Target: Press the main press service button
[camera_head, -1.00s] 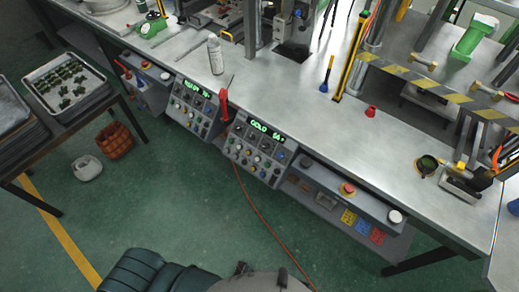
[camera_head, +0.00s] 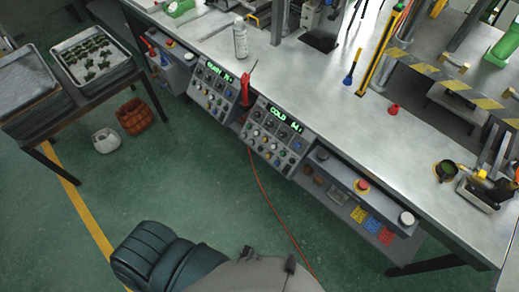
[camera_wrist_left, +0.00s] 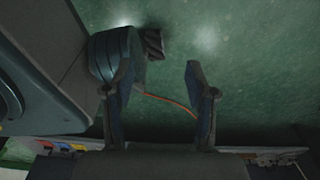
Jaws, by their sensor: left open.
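In the head view, two grey sloped control panels hang on the bench's front: a left panel (camera_head: 212,92) and a right panel (camera_head: 275,138). Each has a green lit display and rows of small knobs and buttons. I cannot tell which is the main press service button. My left gripper (camera_wrist_left: 159,75) shows only in the left wrist view, open and empty above the green floor. My right gripper is not in view.
A red-handled tool (camera_head: 247,85) stands between the panels, and an orange cable (camera_head: 270,200) runs down to the floor. A rack with trays (camera_head: 95,62) and an orange basket (camera_head: 135,117) are at left.

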